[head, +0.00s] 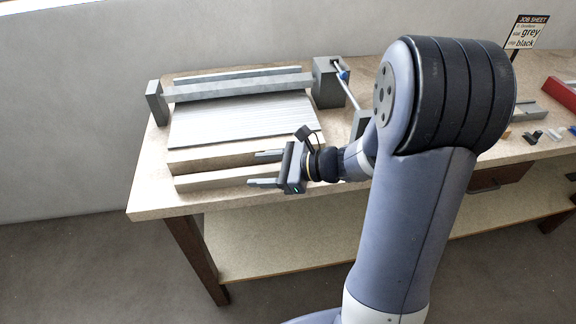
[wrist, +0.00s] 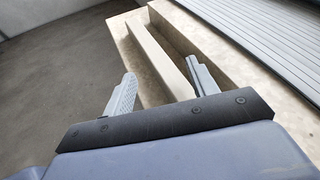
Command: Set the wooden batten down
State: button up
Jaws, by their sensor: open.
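The wooden batten (head: 212,181) is a long pale bar lying along the front left edge of the workbench. It also shows in the wrist view (wrist: 158,55), running away between the fingers. My gripper (head: 262,169) is open at the batten's right part, with one finger on each side of it. In the wrist view the fingers (wrist: 160,68) stand apart, with a visible gap to the batten on the left side. The batten's near end is hidden behind the gripper body.
A grey bar (head: 240,86) spans between end blocks at the back. A job sheet (head: 527,32), a red box (head: 562,92) and small parts are at right. The bench's front edge is close.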

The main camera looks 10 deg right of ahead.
jog(key=v, duration=0.7)
jog(key=shift+d, duration=0.2)
jog(key=shift+s, duration=0.15)
jog(key=shift+c, duration=0.5)
dwell(0.5)
